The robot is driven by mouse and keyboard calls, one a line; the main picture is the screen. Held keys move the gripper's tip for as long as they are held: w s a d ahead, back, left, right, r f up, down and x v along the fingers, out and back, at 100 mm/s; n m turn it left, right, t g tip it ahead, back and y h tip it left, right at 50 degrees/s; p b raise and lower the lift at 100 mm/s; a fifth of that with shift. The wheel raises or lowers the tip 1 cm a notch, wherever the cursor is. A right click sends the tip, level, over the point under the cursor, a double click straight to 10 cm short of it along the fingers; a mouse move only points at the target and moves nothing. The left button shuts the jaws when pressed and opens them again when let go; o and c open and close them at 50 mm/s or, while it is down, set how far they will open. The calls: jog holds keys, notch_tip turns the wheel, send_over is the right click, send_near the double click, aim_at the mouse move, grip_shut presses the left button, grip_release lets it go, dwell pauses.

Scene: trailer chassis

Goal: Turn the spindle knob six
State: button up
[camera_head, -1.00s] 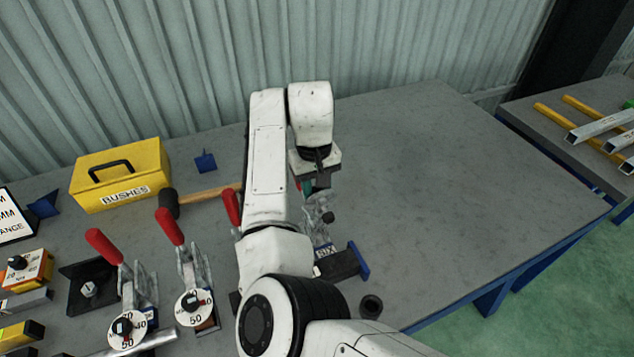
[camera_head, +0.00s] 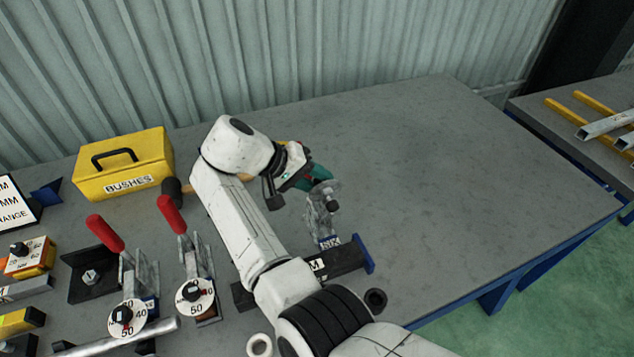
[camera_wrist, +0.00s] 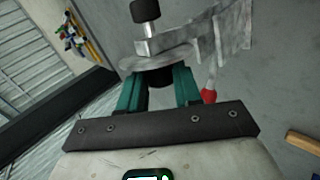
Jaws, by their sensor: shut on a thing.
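The clamp marked SIX (camera_head: 328,243) stands on the grey bench in the head view, right of my forearm. Its metal arm (camera_wrist: 200,40) and black tip (camera_wrist: 146,10) show at the top of the wrist view. My gripper (camera_wrist: 160,88) has two green fingers, shut on the dark spindle knob (camera_wrist: 161,76) between them, just below a round metal washer. In the head view my gripper (camera_head: 318,176) reaches the clamp's upper end from the upper left, tilted. The knob itself is mostly hidden there by the fingers.
Two red-handled clamps with dials, one red handle (camera_head: 170,214), stand to the left. A yellow BUSHES box (camera_head: 124,165) and a mallet head (camera_head: 172,188) lie behind. A black ring (camera_head: 375,300) lies at front right. The bench's right side is clear.

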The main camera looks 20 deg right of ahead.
jog(key=shift+a+h, duration=0.1)
jog(key=shift+h, duration=0.3)
jog(key=o, duration=1)
jog(key=shift+o, duration=0.2)
jog(key=shift+a, duration=0.1)
jog(key=b+v, duration=0.2)
jog(key=v, duration=0.8)
jog(key=shift+a+r, duration=0.2)
jog(key=shift+w, duration=0.1)
